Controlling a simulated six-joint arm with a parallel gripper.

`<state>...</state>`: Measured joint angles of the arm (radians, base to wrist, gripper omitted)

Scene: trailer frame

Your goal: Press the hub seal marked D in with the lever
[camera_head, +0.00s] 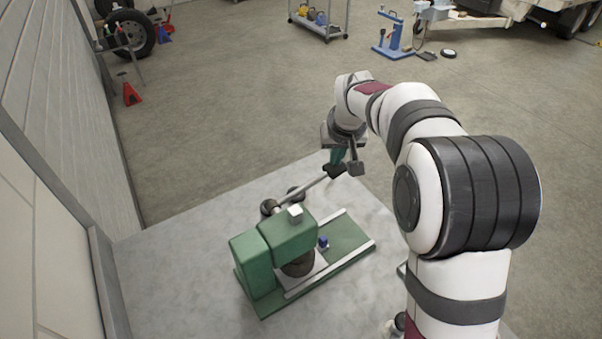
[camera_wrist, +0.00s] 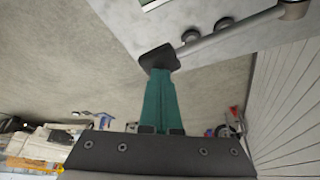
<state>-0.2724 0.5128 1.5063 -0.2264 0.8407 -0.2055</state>
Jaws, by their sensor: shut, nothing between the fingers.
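A green press (camera_head: 285,238) stands on a grey bench. Its lever (camera_head: 304,192) slants up and right to a dark grip (camera_head: 335,170). In the wrist view the lever (camera_wrist: 235,34) ends in the dark grip (camera_wrist: 157,57). My gripper (camera_head: 337,161) is at that end of the lever. Its teal fingers (camera_wrist: 160,72) are shut with nothing between them, tips against or just beside the grip; I cannot tell if they touch. A dark round part (camera_head: 298,267) sits under the press head, partly hidden. No letter D is legible, so I cannot identify the seal.
Two dark round pieces (camera_head: 268,207) (camera_head: 295,193) are behind the press by the lever. A small blue piece (camera_head: 323,242) is on the press base. The bench (camera_head: 170,270) is clear left of the press. A wall (camera_head: 50,120) runs along the left.

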